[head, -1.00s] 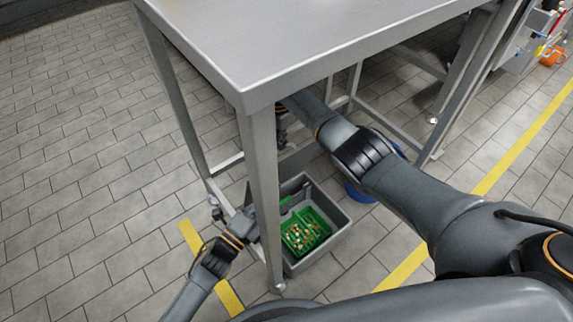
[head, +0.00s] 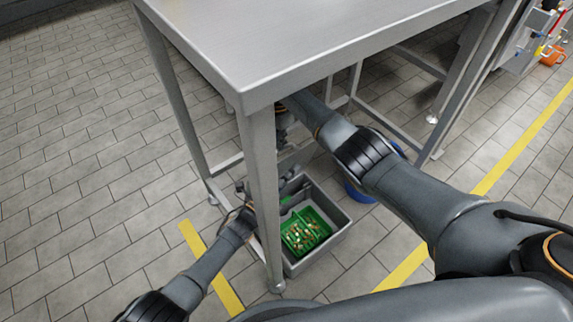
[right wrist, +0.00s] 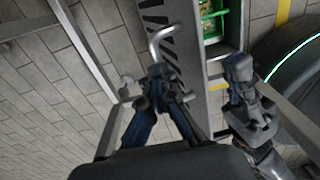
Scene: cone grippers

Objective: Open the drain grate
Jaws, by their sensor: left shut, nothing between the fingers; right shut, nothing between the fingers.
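The drain grate (right wrist: 160,22) is a grey slotted plate at the top of the right wrist view, beside the drain box. A pale bent rod (right wrist: 153,42), hook-shaped, lies over it. In the head view, the grate cannot be made out clearly under the table. My right gripper (right wrist: 160,78) is shut and empty just below the rod; whether it touches the rod I cannot tell. My left gripper (head: 290,186) is shut and empty at the left edge of the box, partly hidden by the table leg. It also shows in the right wrist view (right wrist: 240,72).
A grey open box (head: 337,233) holds a green basket (head: 306,232) with small debris. A steel table (head: 320,40) and its front leg (head: 265,190) stand over and before the work area. A blue round thing (head: 360,190) lies right of the box. Floor at left is clear.

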